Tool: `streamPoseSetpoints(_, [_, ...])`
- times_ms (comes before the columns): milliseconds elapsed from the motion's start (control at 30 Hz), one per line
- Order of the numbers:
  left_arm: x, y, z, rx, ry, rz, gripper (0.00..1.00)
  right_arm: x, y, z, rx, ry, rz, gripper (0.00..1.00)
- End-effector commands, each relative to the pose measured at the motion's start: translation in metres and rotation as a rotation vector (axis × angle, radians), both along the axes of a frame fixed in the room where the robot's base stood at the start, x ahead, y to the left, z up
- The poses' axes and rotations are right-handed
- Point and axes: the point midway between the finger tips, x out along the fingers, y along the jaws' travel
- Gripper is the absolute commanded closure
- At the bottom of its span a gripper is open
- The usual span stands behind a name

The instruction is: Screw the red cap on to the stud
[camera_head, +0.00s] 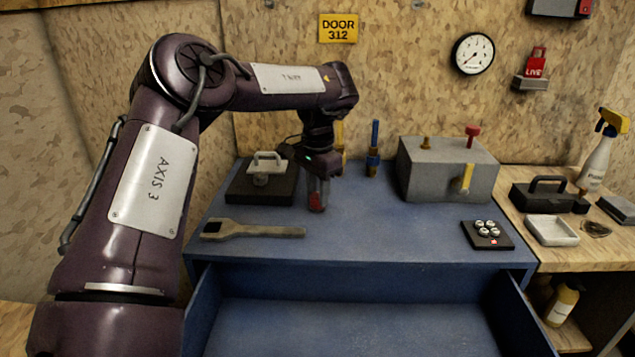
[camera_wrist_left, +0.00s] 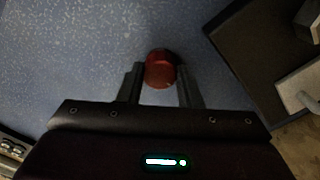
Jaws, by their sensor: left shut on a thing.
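My left gripper (camera_head: 318,185) points down over the blue worktop and is shut on the red cap (camera_head: 316,203). In the left wrist view the red cap (camera_wrist_left: 160,72) sits between the two finger tips of the gripper (camera_wrist_left: 160,88). I cannot tell whether the cap touches the worktop. I cannot tell for sure which post is the stud. A short brass-coloured post (camera_head: 426,143) stands on top of a grey block (camera_head: 420,182), apart from the cap and to its right. My right gripper is not in view.
A blue upright (camera_head: 374,148) and a partly hidden yellow one (camera_head: 340,133) stand behind my gripper. A dark plate with a pale handle (camera_head: 266,163) lies left, a spanner (camera_head: 255,231) in front. A black pad (camera_head: 487,235) lies right. An open drawer (camera_head: 350,325) is below.

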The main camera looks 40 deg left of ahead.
Motion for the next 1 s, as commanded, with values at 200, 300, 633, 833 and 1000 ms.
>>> streamPoseSetpoints(200, [-0.001,0.0,0.004,-0.001,0.003,-0.261,0.96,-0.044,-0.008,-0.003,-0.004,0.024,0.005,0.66])
streamPoseSetpoints(300, [-0.001,0.0,0.004,-0.001,0.001,-0.395,0.96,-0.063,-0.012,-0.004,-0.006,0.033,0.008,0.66])
streamPoseSetpoints(633, [-0.001,0.0,0.003,-0.001,0.002,-0.993,0.96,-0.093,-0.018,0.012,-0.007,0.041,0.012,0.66])
streamPoseSetpoints(833, [-0.001,0.0,0.001,-0.001,0.0,-1.314,0.96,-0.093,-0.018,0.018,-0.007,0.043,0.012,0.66])
streamPoseSetpoints(1000, [0.0,0.0,-0.001,-0.001,-0.002,-1.381,0.96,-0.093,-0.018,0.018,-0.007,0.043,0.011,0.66])
